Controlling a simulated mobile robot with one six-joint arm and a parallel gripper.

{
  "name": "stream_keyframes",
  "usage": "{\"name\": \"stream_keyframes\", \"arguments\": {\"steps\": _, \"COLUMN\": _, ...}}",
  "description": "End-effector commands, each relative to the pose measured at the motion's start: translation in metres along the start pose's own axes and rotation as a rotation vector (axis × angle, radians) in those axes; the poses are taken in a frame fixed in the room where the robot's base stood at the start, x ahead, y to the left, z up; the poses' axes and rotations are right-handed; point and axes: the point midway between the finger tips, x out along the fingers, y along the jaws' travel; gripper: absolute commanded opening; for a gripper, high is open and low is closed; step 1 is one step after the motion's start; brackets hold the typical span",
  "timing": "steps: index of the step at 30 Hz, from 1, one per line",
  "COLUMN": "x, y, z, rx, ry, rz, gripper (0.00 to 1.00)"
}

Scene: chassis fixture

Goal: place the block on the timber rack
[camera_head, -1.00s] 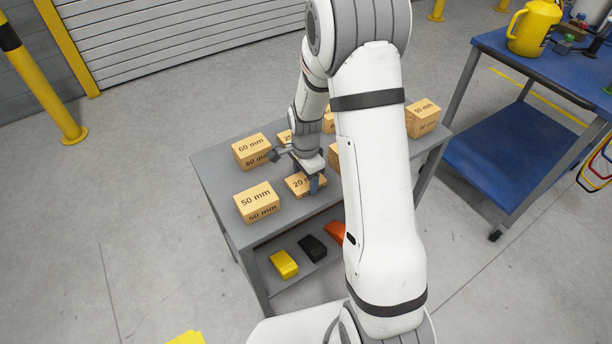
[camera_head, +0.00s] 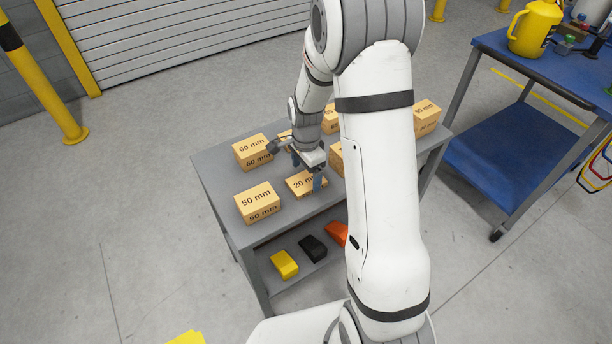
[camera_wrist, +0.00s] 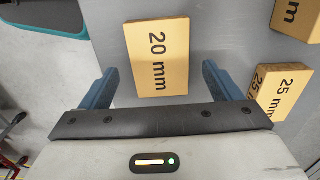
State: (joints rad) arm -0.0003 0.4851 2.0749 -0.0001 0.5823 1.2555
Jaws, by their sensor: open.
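A thin wooden block marked 20 mm (camera_head: 299,184) lies on the grey rack (camera_head: 222,163) among other marked blocks. It also shows in the wrist view (camera_wrist: 158,57), below my gripper and a little beyond the line of the fingertips. My gripper (camera_head: 307,171) is above the rack beside this block. In the wrist view my gripper (camera_wrist: 158,80) is open, with one blue finger on each side of the block's near end and a gap on both sides. Nothing is held. My arm hides part of the rack's right side.
Blocks marked 50 mm (camera_head: 257,203), 60 mm (camera_head: 252,151) and 90 mm (camera_head: 427,116) stand on the rack top. A 25 mm block (camera_wrist: 283,93) is close to the right finger. Yellow, black and orange items lie on the lower shelf. A blue table (camera_head: 540,65) stands at right.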

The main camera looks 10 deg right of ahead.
Motion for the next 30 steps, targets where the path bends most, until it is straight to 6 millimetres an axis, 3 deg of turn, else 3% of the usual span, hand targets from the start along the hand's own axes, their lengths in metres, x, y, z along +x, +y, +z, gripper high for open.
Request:
{"name": "stream_keyframes", "arguments": {"steps": 3, "x": -0.03, "y": -0.001, "z": -0.001, "rx": 0.0, "ry": 0.002, "rz": -0.005, "gripper": 0.85}}
{"name": "stream_keyframes", "arguments": {"steps": 9, "x": -0.07, "y": 0.0, "z": 0.0, "rx": 0.002, "ry": 0.001, "rz": -0.004, "gripper": 0.85}}
{"name": "stream_keyframes", "arguments": {"steps": 19, "x": -0.107, "y": 0.009, "z": 0.003, "rx": -0.058, "ry": 0.005, "rz": -0.014, "gripper": 0.85}}
{"name": "stream_keyframes", "arguments": {"steps": 23, "x": -0.136, "y": 0.036, "z": 0.011, "rx": -0.237, "ry": 0.021, "rz": -0.044, "gripper": 0.85}}
{"name": "stream_keyframes", "arguments": {"steps": 30, "x": -0.188, "y": 0.116, "z": 0.037, "rx": -0.724, "ry": 0.085, "rz": -0.105, "gripper": 0.85}}
